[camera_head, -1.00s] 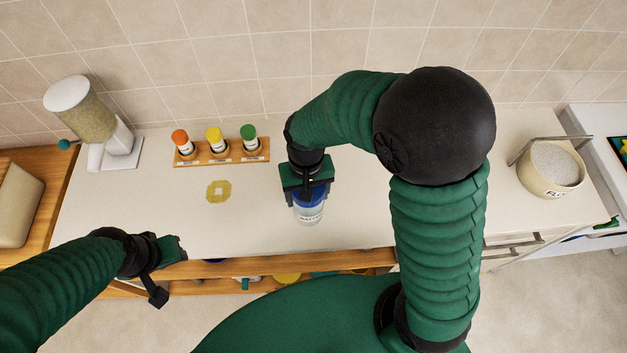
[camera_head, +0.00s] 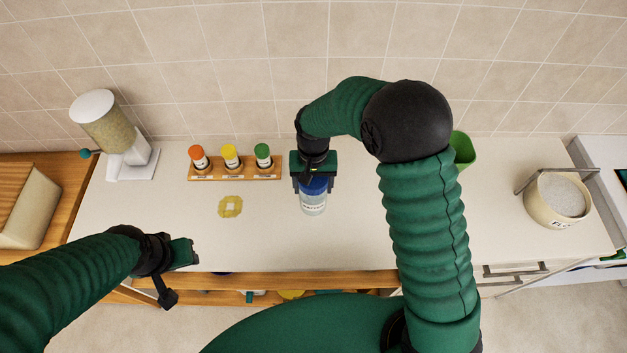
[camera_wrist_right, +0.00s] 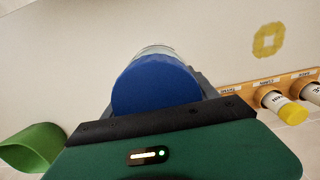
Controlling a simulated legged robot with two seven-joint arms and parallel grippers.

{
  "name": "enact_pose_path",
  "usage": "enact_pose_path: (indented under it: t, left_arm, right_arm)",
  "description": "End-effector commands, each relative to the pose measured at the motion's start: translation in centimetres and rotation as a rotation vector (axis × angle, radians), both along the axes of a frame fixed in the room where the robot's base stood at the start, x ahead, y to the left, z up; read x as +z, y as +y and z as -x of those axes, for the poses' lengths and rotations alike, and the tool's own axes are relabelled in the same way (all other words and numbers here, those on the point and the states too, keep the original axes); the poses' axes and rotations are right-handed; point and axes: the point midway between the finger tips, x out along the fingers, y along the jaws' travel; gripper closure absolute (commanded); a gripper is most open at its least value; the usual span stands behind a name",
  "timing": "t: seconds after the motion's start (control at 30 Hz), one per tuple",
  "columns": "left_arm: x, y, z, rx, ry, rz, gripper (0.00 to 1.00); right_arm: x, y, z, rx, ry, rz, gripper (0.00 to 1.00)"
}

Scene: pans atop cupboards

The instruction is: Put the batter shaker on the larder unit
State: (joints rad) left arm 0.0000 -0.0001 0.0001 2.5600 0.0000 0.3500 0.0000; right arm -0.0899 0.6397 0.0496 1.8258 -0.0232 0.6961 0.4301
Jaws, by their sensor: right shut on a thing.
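The batter shaker, a clear bottle with a blue lid and a printed label (camera_head: 313,204), is upright or nearly so at the middle of the white counter (camera_head: 262,235). My right gripper (camera_head: 313,182) is shut on it near the lid, from above. In the right wrist view the blue lid (camera_wrist_right: 155,85) sits between the jaws. I cannot tell whether its base touches the counter. My left gripper (camera_head: 180,275) is open and empty near the counter's front left edge. Which unit is the larder unit is not clear; a wooden-topped unit (camera_head: 75,172) stands at the left.
A grain dispenser (camera_head: 108,128) and a wooden rack (camera_head: 237,173) of three colour-capped tubes stand along the back. A yellow ring mark (camera_head: 231,206) is on the counter. A green cup (camera_head: 462,150) is partly behind my right arm. A flour tub (camera_head: 557,200) stands right.

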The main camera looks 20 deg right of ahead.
Motion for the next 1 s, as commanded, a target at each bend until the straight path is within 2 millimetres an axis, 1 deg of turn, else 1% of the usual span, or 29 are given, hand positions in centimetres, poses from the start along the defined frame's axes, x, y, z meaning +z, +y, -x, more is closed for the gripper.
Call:
enact_pose_path:
  t: [0.03,0.1,0.2,0.27,0.4,0.5,0.77,0.8,0.93,0.97,1.0]
  left_arm:
    - [0.5,0.0,0.0,0.000,0.000,0.000,0.64]
    - [0.7,0.0,0.0,0.000,0.000,0.000,0.64]
    - [0.8,0.0,0.0,0.000,0.000,0.000,0.64]
    - [1.0,0.0,0.0,0.000,0.000,0.000,0.64]
    - [1.9,0.0,0.0,0.000,0.000,0.000,0.64]
    - [2.0,0.0,0.0,0.000,0.000,0.000,0.64]
    - [1.8,0.0,0.0,0.000,0.000,0.000,0.64]
    - [1.8,0.0,0.0,0.000,0.000,0.000,0.64]
    - [1.8,0.0,0.0,0.000,0.000,0.000,0.64]
    - [1.8,0.0,0.0,0.000,0.000,0.000,0.64]
    - [1.8,0.0,0.0,0.000,0.000,0.000,0.64]
  right_arm:
    - [0.2,-0.3,-0.8,-0.002,0.000,0.000,1.00]
    - [0.0,-0.6,-1.7,-0.001,-0.001,0.000,1.00]
    - [-0.1,-0.9,-2.4,-0.001,-0.001,0.000,1.00]
    - [-0.5,-0.9,-2.5,0.000,0.002,0.000,1.00]
    - [-2.7,-0.9,-2.4,-0.001,0.004,0.000,1.00]
    - [-3.6,-0.9,-2.5,-0.001,0.001,0.000,1.00]
    - [-3.9,-0.9,-2.5,-0.001,-0.001,0.000,1.00]
    - [-3.9,-0.9,-2.5,0.000,0.000,0.000,0.30]
    - [-3.9,-0.9,-2.5,0.000,0.000,0.000,0.13]
    - [-3.9,-0.9,-2.5,0.000,0.000,0.000,0.11]
    - [-3.9,-0.9,-2.5,0.000,0.000,0.000,0.11]
